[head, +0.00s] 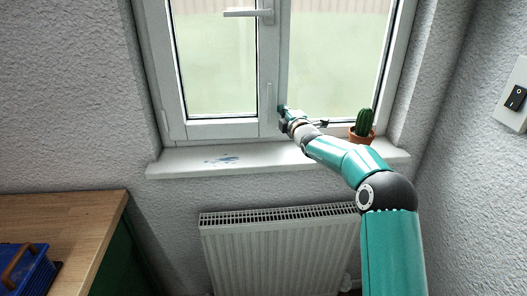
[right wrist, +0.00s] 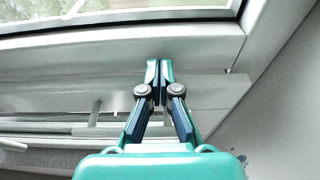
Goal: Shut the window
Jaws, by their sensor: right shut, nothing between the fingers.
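The white-framed window (head: 219,128) fills the top middle of the head view. Its left sash has a handle (head: 242,13) that lies level, pointing left. I cannot tell surely how far that sash stands from its frame. My right gripper (head: 283,112) is at the lower right corner of the left sash, near the middle post; its fingers are small there. In the right wrist view the gripper (right wrist: 160,66) is shut and empty, its tips in front of a white window rail (right wrist: 90,57). I cannot tell if they touch it. My left gripper is out of view.
A potted cactus (head: 363,125) stands on the right of the windowsill (head: 270,161), close by my right arm. Blue smears (head: 222,160) mark the sill. A radiator (head: 275,250) hangs below.

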